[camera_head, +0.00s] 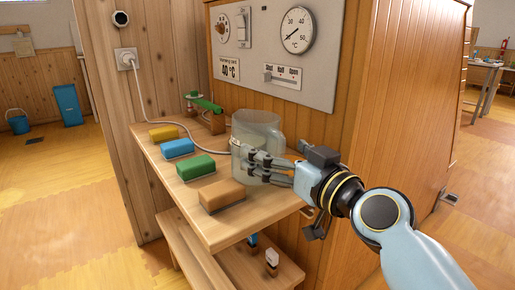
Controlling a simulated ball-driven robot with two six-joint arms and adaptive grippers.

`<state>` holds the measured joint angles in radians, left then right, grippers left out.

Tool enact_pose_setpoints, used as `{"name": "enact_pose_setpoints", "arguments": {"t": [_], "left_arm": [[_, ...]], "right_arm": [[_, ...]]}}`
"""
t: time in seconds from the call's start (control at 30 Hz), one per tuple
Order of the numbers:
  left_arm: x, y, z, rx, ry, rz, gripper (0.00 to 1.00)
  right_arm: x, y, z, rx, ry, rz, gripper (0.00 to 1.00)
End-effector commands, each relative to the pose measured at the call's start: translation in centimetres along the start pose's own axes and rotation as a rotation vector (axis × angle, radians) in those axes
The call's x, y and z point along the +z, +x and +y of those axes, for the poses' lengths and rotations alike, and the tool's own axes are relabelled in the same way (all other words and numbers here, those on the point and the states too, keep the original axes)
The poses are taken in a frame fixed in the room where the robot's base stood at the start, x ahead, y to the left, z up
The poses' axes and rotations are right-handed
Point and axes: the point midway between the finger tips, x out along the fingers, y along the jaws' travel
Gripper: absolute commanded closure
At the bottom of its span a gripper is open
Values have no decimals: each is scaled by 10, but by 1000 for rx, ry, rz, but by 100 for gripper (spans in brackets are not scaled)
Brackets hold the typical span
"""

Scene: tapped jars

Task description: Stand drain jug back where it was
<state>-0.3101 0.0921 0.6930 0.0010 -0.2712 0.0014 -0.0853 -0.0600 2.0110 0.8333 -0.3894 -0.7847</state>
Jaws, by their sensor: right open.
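The drain jug (257,128) is a clear, greyish jug standing upright on the right part of the wooden shelf. My right gripper (250,158) reaches in from the right with its fingers at the front of the jug's lower part. The fingers are open and overlap the jug in the picture; I cannot tell whether they touch it. Part of the jug's lower right side is hidden behind the gripper. My left gripper is not in view.
Yellow (164,133), blue (177,149), green (196,167) and orange (222,196) blocks line the front of the shelf (240,229). A green-topped wooden stand (206,113) is behind. A panel (275,55) with dials hangs above. A lower shelf (200,262) holds small items.

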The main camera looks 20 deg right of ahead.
Motion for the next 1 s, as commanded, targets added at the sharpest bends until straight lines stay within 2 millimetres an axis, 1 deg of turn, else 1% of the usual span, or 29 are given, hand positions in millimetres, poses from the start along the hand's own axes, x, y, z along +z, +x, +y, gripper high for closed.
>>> {"name": "enact_pose_setpoints", "arguments": {"t": [0.13, 0.3, 0.4, 0.5, 0.67, 0.77, 1.0], "left_arm": [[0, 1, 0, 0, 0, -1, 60], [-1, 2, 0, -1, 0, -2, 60], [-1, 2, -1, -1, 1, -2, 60], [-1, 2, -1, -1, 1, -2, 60], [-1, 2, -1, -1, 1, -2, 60], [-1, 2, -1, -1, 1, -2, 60], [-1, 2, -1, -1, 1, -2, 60]], "right_arm": [[2, 14, 0, 0, 0, 0, 0], [6, 41, -1, 0, 0, 0, 0], [6, 52, -1, 0, 0, -1, 0], [6, 56, -1, 0, 0, -1, 0], [6, 55, -1, 0, 0, -2, 0], [6, 55, -1, 1, 0, -2, 10], [6, 55, -1, 1, 0, -2, 42]]}}
